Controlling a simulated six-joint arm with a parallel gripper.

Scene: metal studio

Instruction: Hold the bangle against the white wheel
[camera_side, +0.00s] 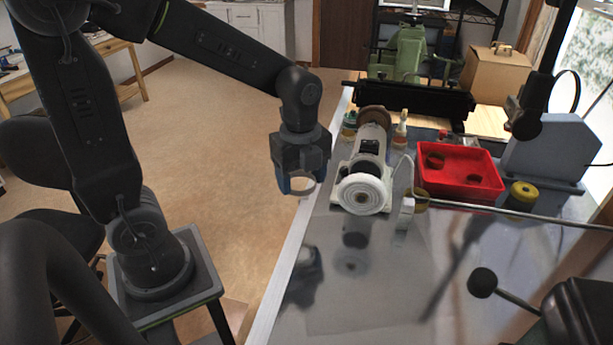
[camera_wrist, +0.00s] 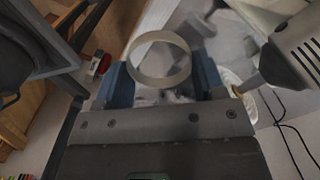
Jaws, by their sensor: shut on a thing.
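My gripper (camera_side: 298,186) is shut on a pale ring-shaped bangle (camera_side: 305,185), left of the polishing machine in the side view. In the wrist view the bangle (camera_wrist: 160,81) sits between the two blue fingers of my gripper (camera_wrist: 162,78), its open ring facing the camera. The white wheel (camera_side: 363,194) is on the near end of the white machine (camera_side: 368,153). A gap shows between bangle and wheel in the side view. In the wrist view the wheel (camera_wrist: 230,76) is right of the right finger, partly hidden by it and the machine's shaft.
A red tray (camera_side: 482,193) with two brownish bangles stands right of the machine. A brown wheel (camera_side: 374,116) is on the machine's far end. A yellow-topped jar (camera_side: 521,194) and a long thin rod (camera_side: 490,210) are at the right. The near bench surface (camera_side: 370,290) is mostly clear.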

